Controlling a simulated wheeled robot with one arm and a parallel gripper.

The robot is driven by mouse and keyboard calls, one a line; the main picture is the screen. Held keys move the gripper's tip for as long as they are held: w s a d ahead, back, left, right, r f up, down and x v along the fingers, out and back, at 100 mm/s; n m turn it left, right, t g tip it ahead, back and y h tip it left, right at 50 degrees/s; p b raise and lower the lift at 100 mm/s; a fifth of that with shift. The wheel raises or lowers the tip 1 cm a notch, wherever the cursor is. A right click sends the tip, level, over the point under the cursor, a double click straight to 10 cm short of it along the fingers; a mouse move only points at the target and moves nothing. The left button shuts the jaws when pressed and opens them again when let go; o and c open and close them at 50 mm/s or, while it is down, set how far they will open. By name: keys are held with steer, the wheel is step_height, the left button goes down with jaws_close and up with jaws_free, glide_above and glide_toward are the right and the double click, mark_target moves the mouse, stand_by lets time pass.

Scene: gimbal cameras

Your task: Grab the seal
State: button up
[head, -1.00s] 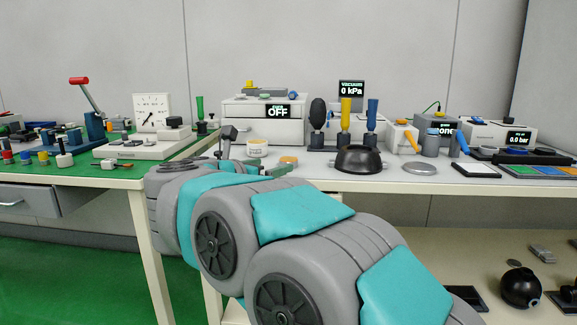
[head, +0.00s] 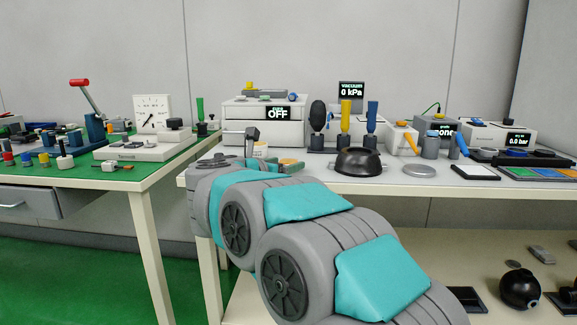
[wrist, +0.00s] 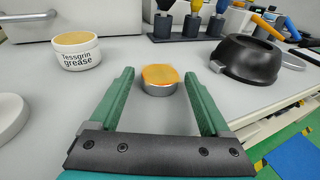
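No thing in view is plainly recognisable as a seal. My gripper (wrist: 158,76) is open and empty, with two green fingers apart. Beyond and between its fingertips in the wrist view stands a low round metal tin (wrist: 160,90) with an orange rounded pad (wrist: 160,76) on top. The fingers do not appear to touch it.
A white grease tub (wrist: 77,52) stands left of the tin. A black bowl-shaped part (wrist: 248,57) stands to the right. A dark holder (wrist: 187,50) with upright handled tools stands behind. Bare bench top (wrist: 130,50) lies between them.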

jaws_close()
stand_by(0.4)
steer(key=shift+r, duration=0.15)
